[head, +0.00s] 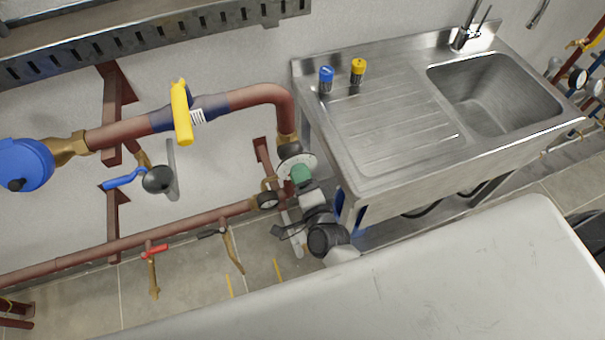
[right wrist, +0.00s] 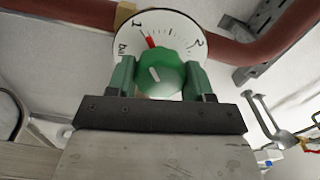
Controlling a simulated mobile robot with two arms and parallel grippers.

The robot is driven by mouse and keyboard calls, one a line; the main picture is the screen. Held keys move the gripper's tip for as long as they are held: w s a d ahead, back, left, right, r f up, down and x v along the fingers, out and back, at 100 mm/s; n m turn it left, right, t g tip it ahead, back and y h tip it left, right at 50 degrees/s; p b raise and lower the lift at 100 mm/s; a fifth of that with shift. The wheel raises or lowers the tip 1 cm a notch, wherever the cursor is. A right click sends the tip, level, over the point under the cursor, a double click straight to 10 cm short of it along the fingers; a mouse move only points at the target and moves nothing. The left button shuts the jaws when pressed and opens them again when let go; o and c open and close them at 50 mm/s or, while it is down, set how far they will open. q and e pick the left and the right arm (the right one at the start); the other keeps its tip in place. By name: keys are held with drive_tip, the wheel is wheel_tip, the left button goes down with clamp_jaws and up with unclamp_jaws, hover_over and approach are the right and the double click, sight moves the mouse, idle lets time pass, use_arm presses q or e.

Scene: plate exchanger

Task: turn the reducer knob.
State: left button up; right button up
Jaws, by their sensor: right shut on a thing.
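The reducer knob (right wrist: 160,74) is green and faceted, with a white mark on its face, in the right wrist view. It sits on a round white dial (right wrist: 112,42) marked "bar", 1 and 2. A red pointer (right wrist: 151,41) stands a little past the 1. My right gripper (head: 301,174) is shut on the knob, one green finger on each side. In the head view the white dial (head: 312,162) shows at the pipe's lower right bend, and my gripper hides the knob. My left gripper is not in view.
A red-brown pipe (head: 262,94) runs above the dial, with a yellow-handled valve (head: 181,112) on it. A lower pipe (head: 130,242) runs along the wall.

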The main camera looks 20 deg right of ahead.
drive_tip(key=shift+n, duration=0.6)
drive_tip(key=o, duration=0.9)
drive_tip(key=s, duration=0.5)
drive_tip(key=s+b, duration=0.1)
drive_tip(key=s, duration=0.5)
drive_tip(key=shift+d, duration=0.2)
drive_tip(key=shift+w, duration=0.1)
